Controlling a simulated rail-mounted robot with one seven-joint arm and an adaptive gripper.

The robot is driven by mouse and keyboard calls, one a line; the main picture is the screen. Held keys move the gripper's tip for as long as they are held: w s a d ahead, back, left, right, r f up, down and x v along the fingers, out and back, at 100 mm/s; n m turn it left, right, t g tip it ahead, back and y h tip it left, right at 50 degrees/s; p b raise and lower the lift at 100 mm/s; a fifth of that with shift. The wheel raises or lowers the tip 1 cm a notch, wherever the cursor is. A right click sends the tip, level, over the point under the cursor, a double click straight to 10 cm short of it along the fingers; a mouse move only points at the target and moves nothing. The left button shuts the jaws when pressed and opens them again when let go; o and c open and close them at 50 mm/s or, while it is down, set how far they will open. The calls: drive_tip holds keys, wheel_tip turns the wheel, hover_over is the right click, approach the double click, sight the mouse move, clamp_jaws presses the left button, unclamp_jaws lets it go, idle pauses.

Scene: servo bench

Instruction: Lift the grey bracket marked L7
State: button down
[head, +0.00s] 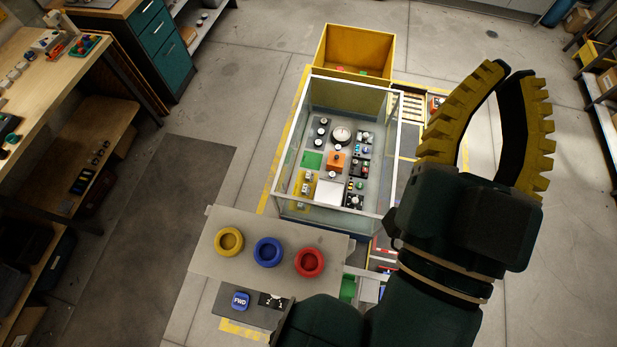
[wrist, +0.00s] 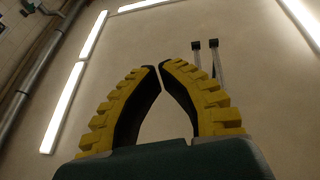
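I cannot pick out a grey bracket marked L7; no such marking is legible in either view. My gripper (head: 508,72) is at the right of the head view, raised above the floor and pointing up and away from the bench. Its two yellow-ribbed black fingers curve together until the tips almost meet, with nothing between them. The wrist view shows the same fingers (wrist: 160,66) against the ceiling, empty. My arm hides part of the area right of the clear-walled case (head: 283,160).
In front, a grey panel (head: 225,265) carries yellow, blue and red rings. A wooden workbench (head: 45,75) stands left; grey floor lies between.

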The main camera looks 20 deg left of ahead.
idle(0.3)
drive_tip(key=c, duration=0.7)
unclamp_jaws()
drive_tip(key=shift+s, duration=0.1)
